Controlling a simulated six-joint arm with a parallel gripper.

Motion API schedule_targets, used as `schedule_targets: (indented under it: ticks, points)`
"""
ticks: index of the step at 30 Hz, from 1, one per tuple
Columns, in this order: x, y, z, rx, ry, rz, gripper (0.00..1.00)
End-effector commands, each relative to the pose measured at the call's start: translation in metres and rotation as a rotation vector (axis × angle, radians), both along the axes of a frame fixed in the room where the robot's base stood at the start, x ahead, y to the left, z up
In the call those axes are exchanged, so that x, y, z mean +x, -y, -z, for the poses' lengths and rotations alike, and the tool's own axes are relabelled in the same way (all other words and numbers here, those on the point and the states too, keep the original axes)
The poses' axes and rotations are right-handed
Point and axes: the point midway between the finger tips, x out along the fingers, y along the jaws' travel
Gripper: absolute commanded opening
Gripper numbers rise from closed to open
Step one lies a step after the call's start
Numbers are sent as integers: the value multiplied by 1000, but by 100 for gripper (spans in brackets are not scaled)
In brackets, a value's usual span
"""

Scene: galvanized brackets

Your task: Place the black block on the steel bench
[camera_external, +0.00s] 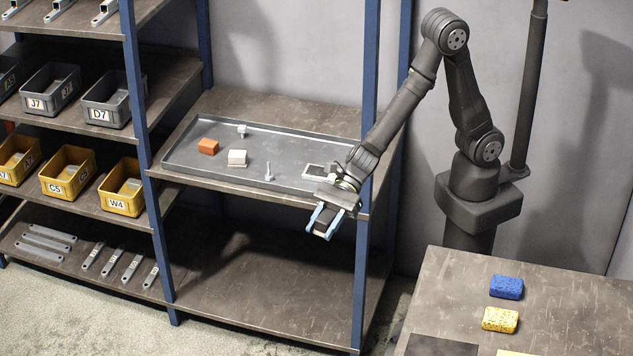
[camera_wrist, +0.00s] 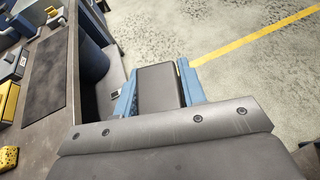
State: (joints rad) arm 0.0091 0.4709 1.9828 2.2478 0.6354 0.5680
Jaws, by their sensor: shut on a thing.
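The black block (camera_wrist: 158,88) is held between the blue fingers of my gripper (camera_wrist: 160,95) in the wrist view. In the external view my gripper (camera_external: 325,221) is shut on the block (camera_external: 322,226), pointing down in front of the shelf's right post, clear of any surface. The steel bench (camera_external: 560,285) is the worn grey-brown top at lower right, lower than and apart from the gripper. Its edge also shows at the left of the wrist view (camera_wrist: 22,122).
On the bench lie a blue sponge (camera_external: 506,287), a yellow sponge (camera_external: 500,319) and a dark mat (camera_external: 441,346). The bench's back half is mostly clear.

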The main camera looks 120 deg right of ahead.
Motion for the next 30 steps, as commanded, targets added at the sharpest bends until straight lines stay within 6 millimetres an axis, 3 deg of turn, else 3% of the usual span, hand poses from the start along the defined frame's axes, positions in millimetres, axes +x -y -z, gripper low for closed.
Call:
schedule_targets:
  ticks: [1, 6, 12, 15, 22, 30]
  points:
    - [-21, -20, 0, 0, -1, -71, 14]
    - [-94, -76, 4, 1, -3, -314, 14]
    - [-169, -115, 9, 1, -3, -537, 14]
    - [-194, -124, 10, 0, -2, -604, 14]
    - [-216, -139, 17, 0, -4, -664, 14]
    - [-226, -177, 41, 0, -7, -665, 14]
